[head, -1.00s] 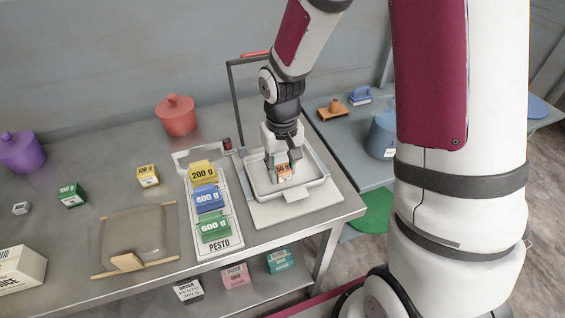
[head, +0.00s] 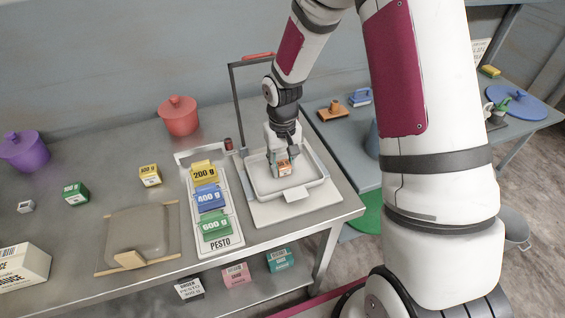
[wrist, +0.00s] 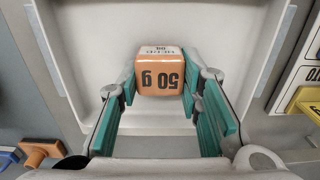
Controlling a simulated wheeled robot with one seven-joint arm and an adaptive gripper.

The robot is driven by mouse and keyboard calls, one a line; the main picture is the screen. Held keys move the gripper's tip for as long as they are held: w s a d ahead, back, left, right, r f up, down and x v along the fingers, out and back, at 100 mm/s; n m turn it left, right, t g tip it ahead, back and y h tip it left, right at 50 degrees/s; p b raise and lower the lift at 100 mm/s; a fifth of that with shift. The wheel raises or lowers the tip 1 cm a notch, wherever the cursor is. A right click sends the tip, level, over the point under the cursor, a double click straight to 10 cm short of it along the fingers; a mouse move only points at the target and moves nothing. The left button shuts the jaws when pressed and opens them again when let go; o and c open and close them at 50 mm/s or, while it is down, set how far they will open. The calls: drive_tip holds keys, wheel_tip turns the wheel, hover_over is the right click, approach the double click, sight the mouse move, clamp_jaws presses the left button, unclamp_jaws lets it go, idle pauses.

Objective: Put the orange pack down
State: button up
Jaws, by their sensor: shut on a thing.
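The orange pack (wrist: 160,80), marked 50 g, is between the teal finger pads of my gripper (wrist: 160,92) in the wrist view. My gripper is shut on it. In the head view the orange pack (head: 285,168) is low inside the white tray (head: 262,190) of the scale, with my gripper (head: 283,160) above and around it. I cannot tell whether the pack touches the tray floor. The tray's raised rim surrounds the pack and fingers.
A PESTO rack (head: 228,243) with yellow, blue and green weight cards stands left of the scale. A thin dark post (head: 236,105) rises behind the tray. A red pot (head: 178,116) and small yellow box (head: 150,176) stand further left.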

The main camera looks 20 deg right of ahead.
sight(283, 162)
drive_tip(key=shift+f, duration=0.1)
drive_tip(key=o, duration=1.2)
drive_tip(key=shift+c, duration=0.2)
wheel_tip(283, 162, up, 12)
drive_tip(key=b, duration=0.1)
drive_tip(key=s+r+t, duration=0.2)
drive_tip(key=s+r, duration=0.7)
drive_tip(key=r, duration=0.5)
drive_tip(key=s+r+t, duration=0.1)
drive_tip(key=s+r, duration=0.1)
drive_tip(key=s, duration=0.4)
drive_tip(key=s+r+t, duration=0.2)
drive_tip(key=s, duration=0.5)
drive_tip(key=shift+s+r, duration=0.15)
drive_tip(key=shift+r, duration=0.15)
